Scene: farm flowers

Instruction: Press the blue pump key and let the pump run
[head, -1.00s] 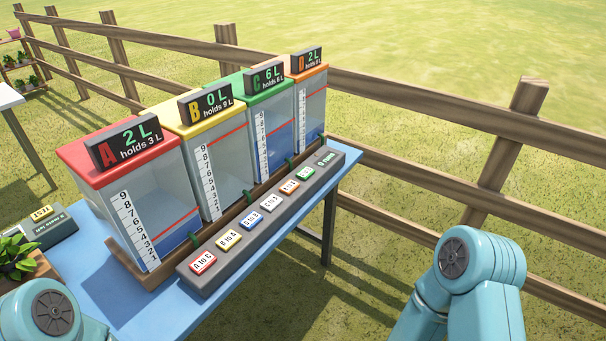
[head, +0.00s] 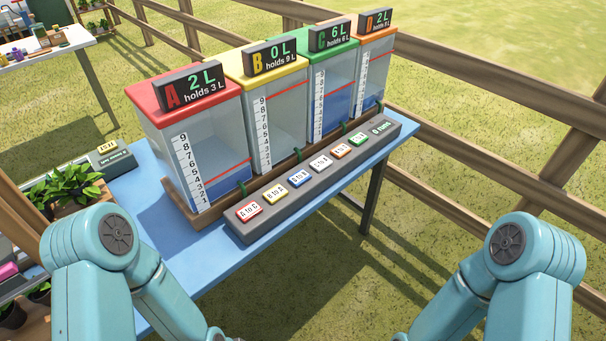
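A dark key panel (head: 236,229) lies along the front of a blue table, with several coloured keys in a row. The blue key (head: 300,179) is third from the near end, between the yellow key (head: 275,193) and a white key (head: 321,163). The red key (head: 249,212) reads "A to C". Behind the panel stand four-sided clear tanks: red-topped A (head: 205,150) reads 2 L, yellow-topped B (head: 285,110) 0 L, green-topped C (head: 335,85) 6 L, orange-topped D (head: 371,70) 2 L. Both my arms show at the bottom; neither gripper is in view.
The blue table (head: 152,157) has a small display box (head: 112,158) at its left. A potted plant (head: 70,186) stands at left. A wooden fence (head: 450,157) runs behind. A white table (head: 60,45) stands far left. Grass is open at right.

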